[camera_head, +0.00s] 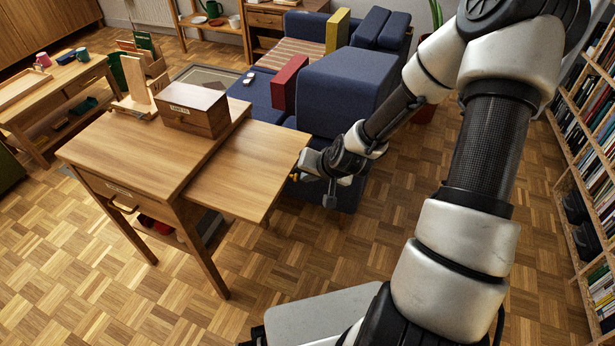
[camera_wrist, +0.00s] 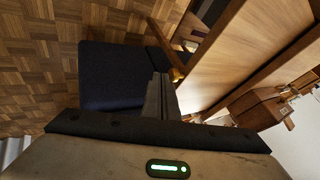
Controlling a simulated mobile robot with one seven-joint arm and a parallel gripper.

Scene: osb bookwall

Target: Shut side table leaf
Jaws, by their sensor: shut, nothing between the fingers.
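The wooden side table (camera_head: 130,150) stands left of centre. Its leaf (camera_head: 245,168) sticks out to the right, its surface looking slightly lower than the main top. In the wrist view the leaf (camera_wrist: 215,58) is a pale board to the right of the fingers, with a small brass-coloured knob (camera_wrist: 177,74) by its edge. My gripper (camera_head: 302,172) is at the leaf's outer right edge. In the wrist view its fingers (camera_wrist: 159,92) are shut with nothing between them, close to the edge. I cannot tell whether they touch it.
A wooden box (camera_head: 192,108) sits on the table top, also seen in the wrist view (camera_wrist: 258,106). A wooden stand (camera_head: 137,90) is behind it. A blue sofa (camera_head: 340,90) with a red cushion (camera_head: 288,84) is close behind the leaf. Parquet floor in front is clear; bookshelves line the right.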

